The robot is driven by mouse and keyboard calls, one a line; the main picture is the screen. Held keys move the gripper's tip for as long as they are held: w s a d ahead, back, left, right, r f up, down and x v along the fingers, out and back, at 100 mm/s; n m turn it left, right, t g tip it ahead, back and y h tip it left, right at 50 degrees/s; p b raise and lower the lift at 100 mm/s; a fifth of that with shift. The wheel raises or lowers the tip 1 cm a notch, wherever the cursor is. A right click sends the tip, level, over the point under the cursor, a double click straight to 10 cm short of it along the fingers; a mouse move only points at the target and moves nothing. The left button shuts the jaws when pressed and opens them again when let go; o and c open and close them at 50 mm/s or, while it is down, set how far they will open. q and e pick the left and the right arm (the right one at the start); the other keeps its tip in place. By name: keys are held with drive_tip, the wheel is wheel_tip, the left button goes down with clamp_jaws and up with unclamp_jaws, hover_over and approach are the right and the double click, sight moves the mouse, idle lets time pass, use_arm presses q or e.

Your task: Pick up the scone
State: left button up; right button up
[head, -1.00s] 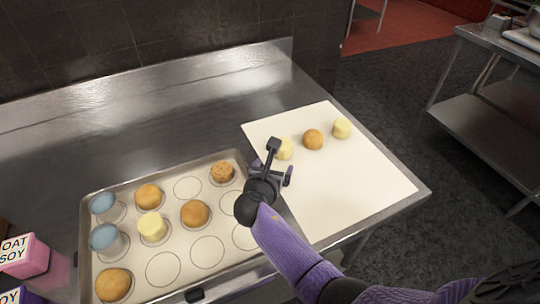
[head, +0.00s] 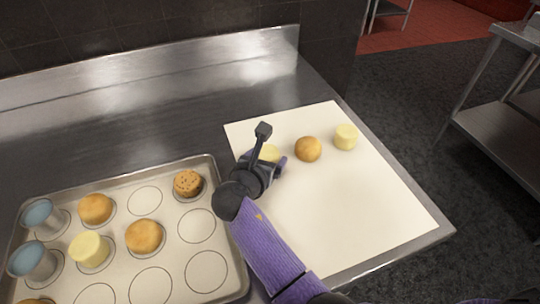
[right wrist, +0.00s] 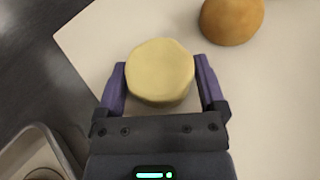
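A pale yellow, flat-topped round piece (head: 269,153), which I take to be the scone, stands on the white sheet (head: 350,205), partly hidden by my right gripper. My right gripper (head: 273,146) is open, with one finger on each side of it. In the right wrist view the scone (right wrist: 160,72) sits between the two purple fingers (right wrist: 160,85), very close to both; I cannot tell whether they touch it. A similar pale piece (head: 346,137) stands at the sheet's far right. My left gripper is not in view.
A golden bun (head: 308,149) sits just right of the scone and shows in the right wrist view (right wrist: 232,20). A metal tray (head: 232,262) with several baked pieces and two blue-topped cups lies at left. The steel counter behind is clear.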

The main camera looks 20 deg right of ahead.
drive_tip(key=c, duration=0.8)
